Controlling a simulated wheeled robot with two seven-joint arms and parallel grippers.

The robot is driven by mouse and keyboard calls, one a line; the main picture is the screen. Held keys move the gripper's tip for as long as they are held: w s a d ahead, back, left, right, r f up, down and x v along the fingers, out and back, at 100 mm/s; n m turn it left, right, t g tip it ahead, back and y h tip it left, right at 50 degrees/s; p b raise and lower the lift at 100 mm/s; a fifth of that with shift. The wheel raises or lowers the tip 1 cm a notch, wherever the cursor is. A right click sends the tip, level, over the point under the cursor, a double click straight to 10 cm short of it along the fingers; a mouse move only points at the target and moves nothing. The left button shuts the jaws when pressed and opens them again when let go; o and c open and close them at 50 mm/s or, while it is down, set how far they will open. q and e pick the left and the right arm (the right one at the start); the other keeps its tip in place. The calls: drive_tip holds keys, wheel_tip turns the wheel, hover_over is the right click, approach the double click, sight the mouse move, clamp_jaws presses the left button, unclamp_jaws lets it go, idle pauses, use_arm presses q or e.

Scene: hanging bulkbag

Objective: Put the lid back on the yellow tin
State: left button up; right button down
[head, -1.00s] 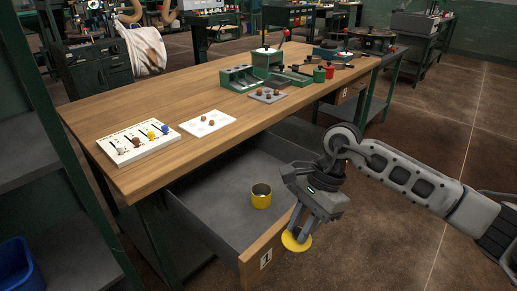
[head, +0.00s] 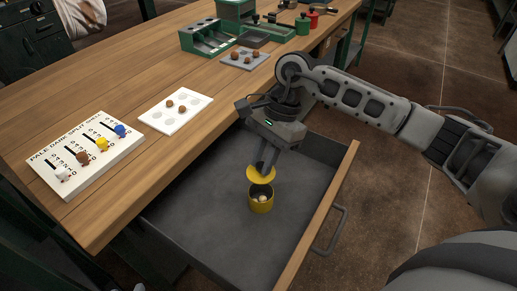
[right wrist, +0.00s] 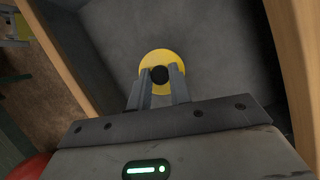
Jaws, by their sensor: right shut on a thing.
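The yellow tin (head: 261,204) stands upright and uncovered in the open drawer (head: 205,225). Pale, roundish contents show inside it. My right gripper (head: 264,168) is shut on the dark knob of the round yellow lid (head: 261,175). The lid is held just above the tin, toward its far side, and looks slightly tilted in the head view. I cannot tell whether it touches the rim. In the right wrist view the lid (right wrist: 160,58) and its black knob lie between the fingertips (right wrist: 160,76), and the tin is hidden. My left gripper is out of view.
The drawer's wooden front (head: 318,215) and metal handle (head: 332,232) border the space on the right. On the wooden bench are a white board with coloured sliders (head: 88,157), a white tray with brown balls (head: 175,113) and a grey tray (head: 245,59).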

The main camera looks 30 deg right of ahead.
drive_tip(key=shift+s+f+b, duration=0.15)
drive_tip(key=shift+f+b, duration=0.15)
drive_tip(key=shift+f, duration=0.35)
wheel_tip(320, 180, down, 4)
drive_tip(key=b, duration=0.2)
drive_tip(key=shift+f+b, duration=0.1)
drive_tip(key=shift+b, duration=0.3)
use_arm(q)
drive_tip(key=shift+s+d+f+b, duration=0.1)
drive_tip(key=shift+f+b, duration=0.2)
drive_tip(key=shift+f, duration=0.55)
use_arm(e)
drive_tip(key=shift+f, duration=0.3)
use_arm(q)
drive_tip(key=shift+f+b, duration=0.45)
use_arm(e)
drive_tip(key=shift+r, duration=0.1)
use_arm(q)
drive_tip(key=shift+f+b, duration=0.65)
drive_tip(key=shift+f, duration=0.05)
use_arm(e)
drive_tip(key=shift+f, duration=0.2)
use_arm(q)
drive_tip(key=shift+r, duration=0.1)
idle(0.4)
use_arm(e)
drive_tip(key=c, duration=0.7)
unclamp_jaws()
drive_tip(key=shift+r, duration=0.1)
